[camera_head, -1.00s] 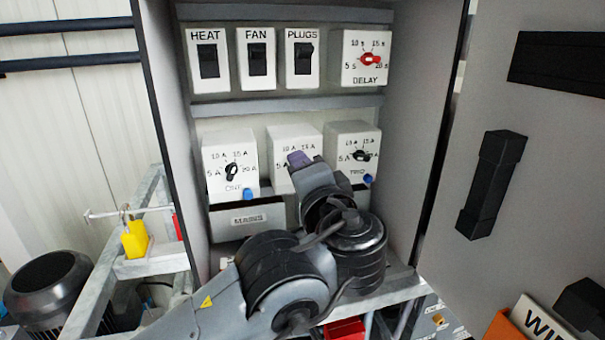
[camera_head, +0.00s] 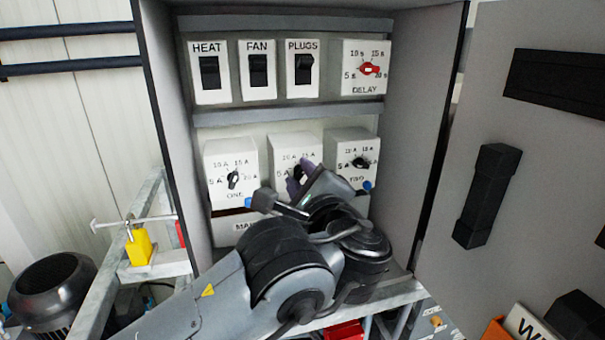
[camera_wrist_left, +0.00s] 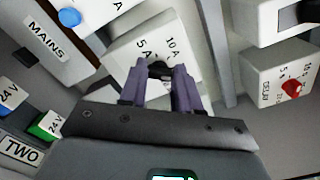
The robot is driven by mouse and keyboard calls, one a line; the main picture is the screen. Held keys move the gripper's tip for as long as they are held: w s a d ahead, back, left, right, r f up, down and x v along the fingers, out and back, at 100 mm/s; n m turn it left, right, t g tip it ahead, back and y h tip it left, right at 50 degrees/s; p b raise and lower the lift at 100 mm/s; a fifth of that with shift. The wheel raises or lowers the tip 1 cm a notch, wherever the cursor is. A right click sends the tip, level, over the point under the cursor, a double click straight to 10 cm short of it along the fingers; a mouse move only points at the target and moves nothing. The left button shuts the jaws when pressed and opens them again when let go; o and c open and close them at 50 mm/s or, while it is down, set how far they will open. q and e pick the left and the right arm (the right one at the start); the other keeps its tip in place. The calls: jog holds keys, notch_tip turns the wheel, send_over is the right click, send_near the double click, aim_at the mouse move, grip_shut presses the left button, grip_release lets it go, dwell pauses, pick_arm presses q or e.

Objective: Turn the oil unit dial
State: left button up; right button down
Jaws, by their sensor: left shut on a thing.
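The middle dial box (camera_head: 284,155) in the lower row is white, with amp marks and a black knob (camera_head: 298,173). Its name label is hidden behind my gripper, so I cannot read whether it is the oil unit's. My left gripper (camera_head: 301,178) reaches it from below. In the left wrist view the purple fingers of the left gripper (camera_wrist_left: 163,82) are shut on the black knob (camera_wrist_left: 160,68), with the 5 A and 10 A marks beyond. My right gripper is not in view.
The dial box ONE (camera_head: 230,165) stands to the left and another dial box (camera_head: 352,155) close on the right. Above are the HEAT switch (camera_head: 209,72), FAN switch (camera_head: 258,70), PLUGS switch (camera_head: 304,68) and red DELAY dial (camera_head: 369,68). Cabinet walls flank the arm.

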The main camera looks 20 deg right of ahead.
pick_arm(q)
jog(key=m+p, duration=0.1)
jog(key=m, duration=0.4)
jog(key=shift+r, duration=0.1)
jog(key=shift+d+m+p, duration=0.1)
jog(key=shift+m+p, duration=0.4)
jog(key=shift+m, duration=0.7)
jog(key=o, duration=1.1)
jog(key=shift+c, duration=0.2)
